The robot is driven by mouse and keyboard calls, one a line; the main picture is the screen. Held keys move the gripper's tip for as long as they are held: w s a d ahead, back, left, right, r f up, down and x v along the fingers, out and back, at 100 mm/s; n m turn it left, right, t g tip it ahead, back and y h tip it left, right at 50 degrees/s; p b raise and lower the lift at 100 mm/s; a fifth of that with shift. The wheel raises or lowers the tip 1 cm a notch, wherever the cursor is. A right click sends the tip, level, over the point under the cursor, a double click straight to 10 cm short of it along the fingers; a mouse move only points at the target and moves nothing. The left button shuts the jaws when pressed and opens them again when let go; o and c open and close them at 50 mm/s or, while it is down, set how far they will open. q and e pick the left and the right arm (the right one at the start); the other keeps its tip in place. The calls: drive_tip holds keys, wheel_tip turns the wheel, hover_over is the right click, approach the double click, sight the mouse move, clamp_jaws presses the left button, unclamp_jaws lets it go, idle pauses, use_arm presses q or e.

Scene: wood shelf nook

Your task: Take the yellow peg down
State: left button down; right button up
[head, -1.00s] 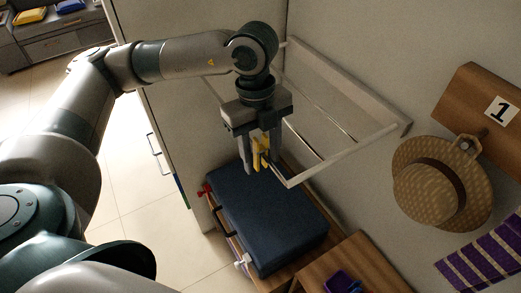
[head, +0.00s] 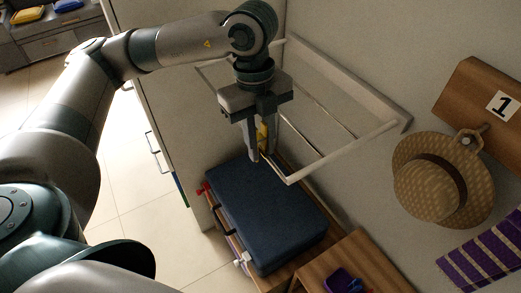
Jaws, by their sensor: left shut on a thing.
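The yellow peg (head: 262,136) is a small clothes peg at the left end of the white wall rack (head: 345,154), near its front bar. My left gripper (head: 259,154) points down over that end of the rack, with its fingers shut on the peg. The fingers hide much of the peg. Whether the peg still touches the rack bar cannot be told. My right gripper is not in view.
A dark blue suitcase (head: 265,215) lies below the rack on a wooden bench. A straw hat (head: 440,180) hangs on a wooden board marked 1 at right. A purple striped cloth (head: 487,254) is at lower right. A tall cabinet stands left of the rack.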

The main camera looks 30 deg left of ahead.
sight(261, 137)
use_arm(q)
wheel_tip(261, 137, up, 6)
drive_tip(key=shift+r+b, duration=0.2)
drive_tip(key=shift+b, duration=0.8)
drive_tip(key=shift+r, duration=0.7)
drive_tip(key=shift+r, duration=0.1)
drive_tip(key=shift+r+p, duration=1.5)
drive_tip(key=shift+r, duration=1.4)
drive_tip(key=shift+s, duration=0.1)
drive_tip(key=shift+s+a, duration=0.5)
drive_tip(key=shift+s, duration=0.3)
